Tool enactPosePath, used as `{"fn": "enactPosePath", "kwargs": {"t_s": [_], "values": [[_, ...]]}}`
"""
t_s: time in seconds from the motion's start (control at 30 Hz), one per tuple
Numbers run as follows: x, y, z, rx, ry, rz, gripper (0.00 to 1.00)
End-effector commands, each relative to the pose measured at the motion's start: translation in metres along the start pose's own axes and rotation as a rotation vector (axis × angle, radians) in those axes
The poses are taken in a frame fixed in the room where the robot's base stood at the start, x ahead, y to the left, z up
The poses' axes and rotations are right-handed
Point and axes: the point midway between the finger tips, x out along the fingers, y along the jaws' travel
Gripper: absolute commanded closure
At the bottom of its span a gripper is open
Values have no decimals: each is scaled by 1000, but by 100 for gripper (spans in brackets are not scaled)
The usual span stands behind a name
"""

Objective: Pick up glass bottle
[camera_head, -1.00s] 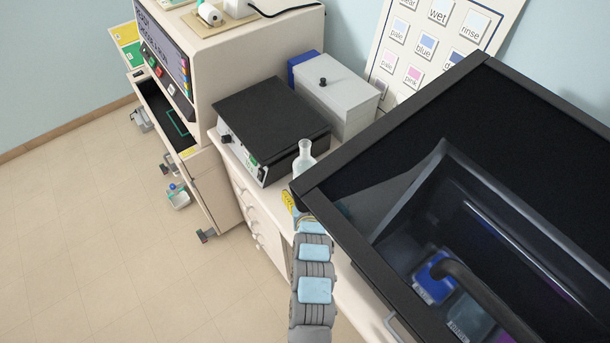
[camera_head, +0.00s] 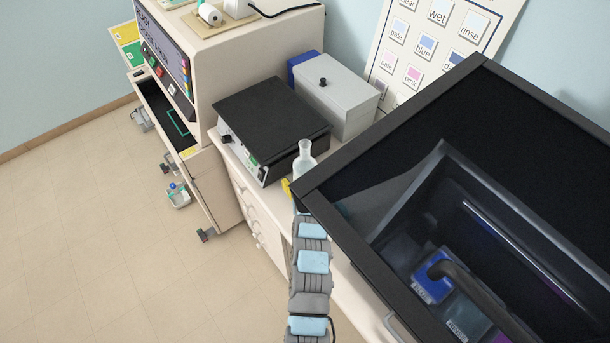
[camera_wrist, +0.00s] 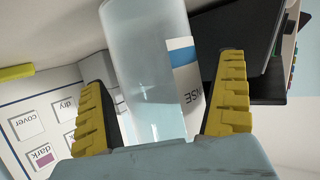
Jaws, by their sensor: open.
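The glass bottle (camera_head: 305,162) stands on the counter between the black-topped device and the dark hood in the head view. Its narrow neck shows there, while its lower part is mostly hidden. In the wrist view the clear bottle (camera_wrist: 150,70) has a white and blue label with the letters "NSE" partly visible. My gripper (camera_wrist: 165,105) has yellow ridged fingers, open, one on each side of the bottle. A gap shows between the bottle and the left finger; the right finger is close to the label side, and contact cannot be told.
The dark hood (camera_head: 395,130) with a black frame rises right beside the bottle. The black-topped device (camera_head: 270,115) stands to the left, with a grey box (camera_head: 337,95) behind it. Colour-label cards are on a wall board (camera_head: 440,40). Open floor lies at left.

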Motion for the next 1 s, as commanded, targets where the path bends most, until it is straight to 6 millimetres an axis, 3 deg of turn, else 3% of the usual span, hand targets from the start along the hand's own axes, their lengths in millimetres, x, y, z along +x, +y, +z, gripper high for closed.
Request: {"fn": "enactPosePath", "kwargs": {"t_s": [0.3, 0.53, 0.57, 1.0], "values": [[4, 0, -1, 0, 2, 0, 0], [4, 0, -1, 0, 2, 0, 66], [4, 0, -1, 0, 2, 0, 68], [2, 0, -9, 0, 6, 0, 68]]}}
